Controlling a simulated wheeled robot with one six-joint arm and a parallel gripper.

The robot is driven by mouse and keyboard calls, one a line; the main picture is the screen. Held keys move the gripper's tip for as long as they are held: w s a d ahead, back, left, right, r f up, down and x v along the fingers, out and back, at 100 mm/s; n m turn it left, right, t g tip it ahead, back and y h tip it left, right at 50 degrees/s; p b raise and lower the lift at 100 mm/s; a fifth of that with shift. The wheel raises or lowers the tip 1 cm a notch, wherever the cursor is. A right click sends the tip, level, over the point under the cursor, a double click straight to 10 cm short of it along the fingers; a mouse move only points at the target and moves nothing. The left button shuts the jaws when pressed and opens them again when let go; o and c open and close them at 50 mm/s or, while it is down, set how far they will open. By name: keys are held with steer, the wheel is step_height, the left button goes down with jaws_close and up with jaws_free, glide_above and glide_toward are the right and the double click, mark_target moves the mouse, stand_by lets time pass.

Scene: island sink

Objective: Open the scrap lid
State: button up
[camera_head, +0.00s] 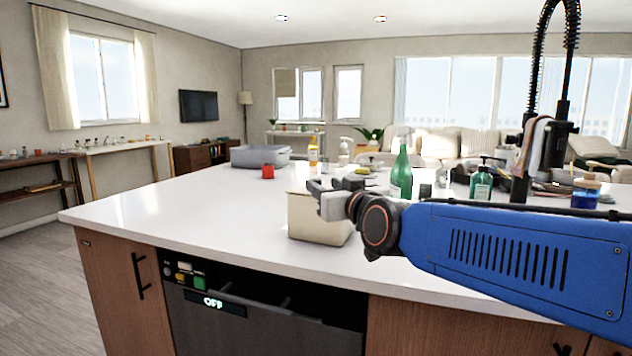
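A cream box (316,222), which looks like the scrap bin, stands on the white island counter near its front edge. Its top is partly hidden behind my gripper (328,200), so I cannot tell how the lid sits. My blue arm reaches in from the right. My gripper is at the upper right part of the box, overlapping it in the picture. I cannot tell whether it touches the box or whether its fingers are apart.
The white counter (190,212) is clear to the left of the box. Behind stand a grey basin (260,156), a red cup (267,171), a green spray bottle (402,172) and a teal bottle (481,184). A black faucet (521,165) rises at right. A dishwasher (235,315) is below.

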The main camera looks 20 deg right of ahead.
mark_target(318, 181)
steer(key=shift+w+a, duration=0.2)
steer(key=shift+w, duration=1.3)
steer(key=shift+w+a, duration=0.15)
steer(key=shift+w, duration=1.35)
steer(key=shift+c, duration=0.4)
jaws_close()
